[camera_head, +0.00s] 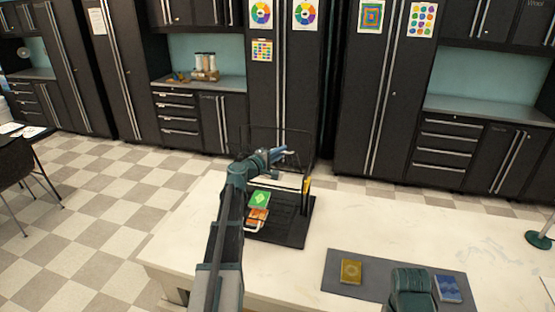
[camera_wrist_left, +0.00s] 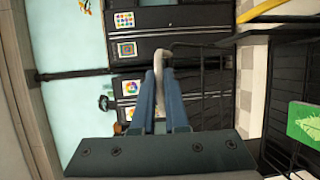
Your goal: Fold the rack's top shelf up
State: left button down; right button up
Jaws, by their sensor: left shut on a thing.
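The black wire rack (camera_head: 298,232) stands on the pale table. Its top shelf (camera_head: 262,128) shows as a thin wire frame standing up behind my left gripper, tilted by an amount I cannot tell. My left gripper (camera_head: 284,154) is at this frame. In the left wrist view my left gripper (camera_wrist_left: 160,75) has its blue fingers close together around a pale curved bar (camera_wrist_left: 162,52), which meets the dark wires of the shelf (camera_wrist_left: 205,45). A green packet (camera_head: 259,199) and an orange-and-white packet (camera_head: 256,219) lie low in the rack.
A grey mat (camera_head: 385,292) at the front right holds a yellow packet (camera_head: 351,271) and a blue packet (camera_head: 447,288). Part of my right arm shows over the mat. The table right of the rack is mostly clear. Dark cabinets (camera_head: 374,100) stand behind.

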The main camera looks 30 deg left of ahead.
pick_arm(q)
jog(key=w+a+r+p, duration=0.2)
jog(key=w+r, duration=0.1)
jog(key=w, duration=0.6)
jog(key=w+a+r+p, duration=0.2)
jog(key=w+r+p, duration=0.1)
jog(key=w, duration=0.6)
jog(key=shift+a+r, duration=0.2)
jog(key=shift+r, duration=0.05)
jog(key=shift+w, duration=0.15)
jog(key=c, duration=0.9)
grip_release()
jog(key=shift+c, duration=0.2)
